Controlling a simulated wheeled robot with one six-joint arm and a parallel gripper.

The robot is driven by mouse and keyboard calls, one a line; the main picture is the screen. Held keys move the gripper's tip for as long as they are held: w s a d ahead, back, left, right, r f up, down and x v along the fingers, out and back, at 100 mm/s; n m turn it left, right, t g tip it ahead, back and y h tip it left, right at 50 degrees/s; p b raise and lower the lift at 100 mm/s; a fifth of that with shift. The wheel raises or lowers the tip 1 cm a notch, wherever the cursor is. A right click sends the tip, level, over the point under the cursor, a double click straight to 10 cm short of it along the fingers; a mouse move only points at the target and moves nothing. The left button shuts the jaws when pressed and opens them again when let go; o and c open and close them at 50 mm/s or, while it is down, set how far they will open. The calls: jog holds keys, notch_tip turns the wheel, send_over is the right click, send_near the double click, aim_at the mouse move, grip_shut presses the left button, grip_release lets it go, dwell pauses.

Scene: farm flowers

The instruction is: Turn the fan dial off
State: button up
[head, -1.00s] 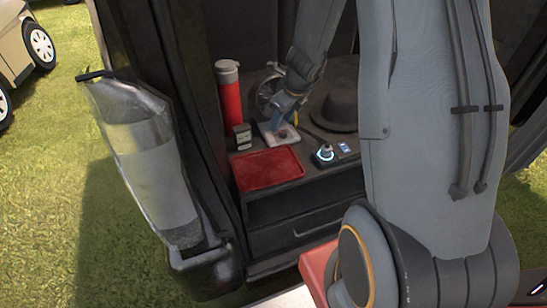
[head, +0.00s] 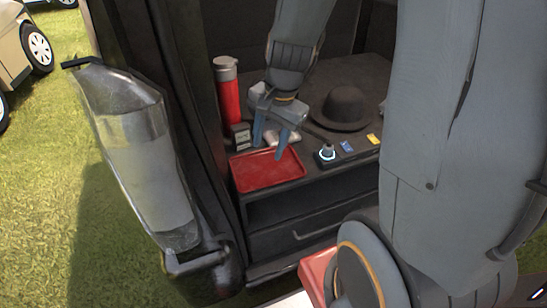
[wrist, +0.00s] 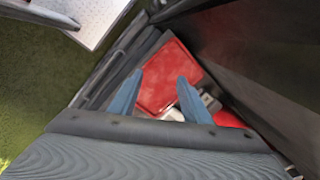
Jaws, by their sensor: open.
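The fan is mostly hidden behind my gripper and forearm in the head view; only its pale base (head: 291,138) shows, just behind the fingers. I cannot see the dial or its setting. My gripper (head: 268,146) points down with its two blue fingers apart, above the back edge of the red tray (head: 266,177). Nothing shows between the fingers. In the wrist view the open gripper (wrist: 159,80) is over the red tray (wrist: 162,68), and a pale object, perhaps the fan base, is partly hidden by the right finger.
A red bottle (head: 228,98) and a small dark box (head: 240,136) stand left of my gripper. A dark hat (head: 343,107) lies to the right. A small dark device (head: 326,156) and cards (head: 346,146) sit near the shelf's front edge. Dark walls enclose the shelf.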

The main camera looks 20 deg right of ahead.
jog(key=shift+s+a+r+n+g+h+b, duration=0.1)
jog(key=shift+s+n+g+h+b, duration=0.05)
jog(key=shift+s+n, duration=0.8)
jog(key=shift+s+a+r+n+g+h+b, duration=0.1)
jog(key=shift+s+a+n+g, duration=0.1)
jog(key=shift+s+n, duration=0.75)
jog(key=shift+s+a+n+g+h+b, duration=0.15)
jog(key=shift+s+n, duration=0.55)
jog(key=shift+n, duration=0.5)
jog(key=shift+d, duration=0.1)
jog(key=s+n, duration=0.2)
jog(key=n, duration=0.1)
jog(key=s+n, duration=0.1)
jog(key=s, duration=0.1)
jog(key=shift+s+d+r+n+h, duration=0.1)
jog(key=shift+d+r+n+h, duration=0.1)
jog(key=shift+r+n+h, duration=0.2)
